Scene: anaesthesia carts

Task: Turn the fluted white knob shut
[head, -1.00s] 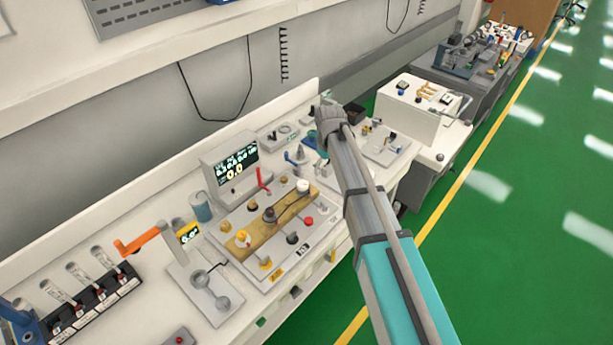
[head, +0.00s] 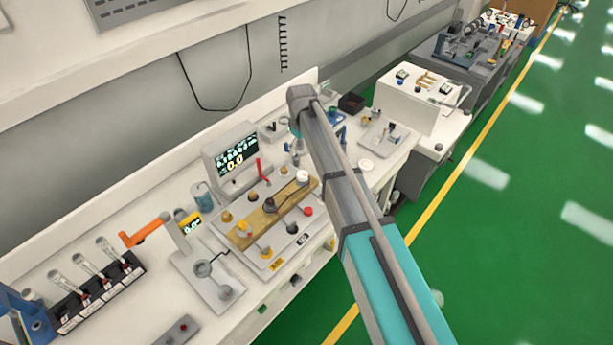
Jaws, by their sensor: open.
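A white round knob (head: 303,176) stands at the far right end of a tan strip on the raised panel (head: 262,262). It is too small to tell whether its side is fluted or how far it is turned. My arm reaches in from the bottom right, and its wrist is above the bench behind the panel, up and slightly left of the white knob. The teal wrist part shows below the arm's end. My gripper's fingers cannot be made out; the wrist and the clutter behind it hide them.
The panel also carries a yellow knob (head: 243,228), a red knob (head: 307,211) and a red lever (head: 259,168). A display box (head: 231,150) stands behind it. An orange-handled lever (head: 143,233) is at left. A white disc (head: 367,165) lies right of my arm. The green floor is clear.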

